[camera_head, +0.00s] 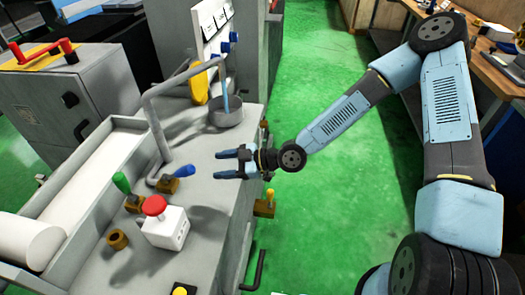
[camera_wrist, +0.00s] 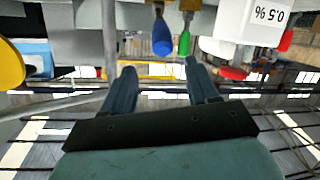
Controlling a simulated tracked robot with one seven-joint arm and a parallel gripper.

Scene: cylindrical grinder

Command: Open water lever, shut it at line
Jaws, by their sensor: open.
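The blue-handled lever (camera_head: 184,171) sits on a brass valve on the grey machine top, and a green-handled lever (camera_head: 121,182) stands to its left. My gripper (camera_head: 218,164) is open and empty to the right of the blue lever, fingers pointing at it and apart from it. In the wrist view the blue handle (camera_wrist: 162,38) and green handle (camera_wrist: 183,43) show beyond my open fingertips (camera_wrist: 160,66). A bent grey pipe (camera_head: 180,78) ends above a grey round cup (camera_head: 227,116). A thin pale-blue stream (camera_head: 226,92) runs down into the cup. Any line in the cup is too small to see.
A white box with a red button (camera_head: 155,205) stands in front of the levers. A yellow-handled lever (camera_head: 269,194) is on the machine's right side. The white roller (camera_head: 90,180) lies at left. A wooden bench (camera_head: 490,70) stands at right; the green floor between is clear.

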